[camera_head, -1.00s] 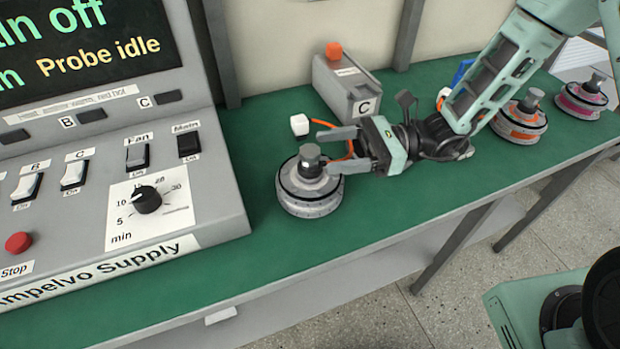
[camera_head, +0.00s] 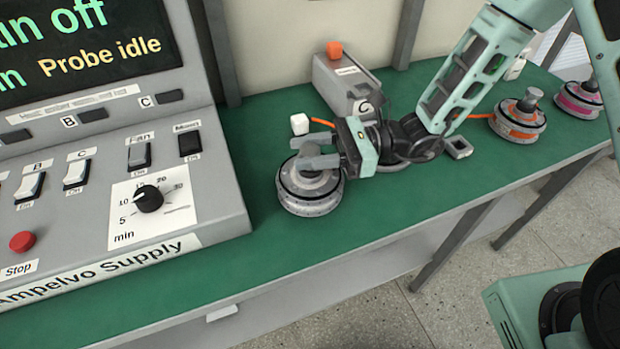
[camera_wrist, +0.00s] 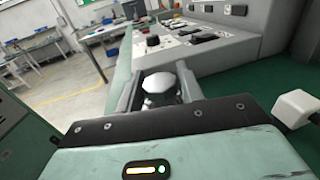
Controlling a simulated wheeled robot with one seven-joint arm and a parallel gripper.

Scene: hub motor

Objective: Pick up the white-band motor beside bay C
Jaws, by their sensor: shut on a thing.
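The white-band motor (camera_head: 309,198) is a round grey hub motor with a pale band, upright on the green bench in front of bay C (camera_head: 352,84). My gripper (camera_head: 308,153) reaches in from the right and is shut on the motor's top stub, one finger on each side. In the wrist view the stub's pale cap (camera_wrist: 159,82) sits between the two fingers (camera_wrist: 160,92). The motor's base still appears to rest on the bench. The fingers hide most of the stub in the head view.
The grey supply console (camera_head: 130,190) stands close on the left. A white cube connector (camera_head: 299,124) with an orange cable lies just behind the motor. An orange-band motor (camera_head: 518,118) and a magenta-band motor (camera_head: 578,98) stand farther right. The bench's front edge is near.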

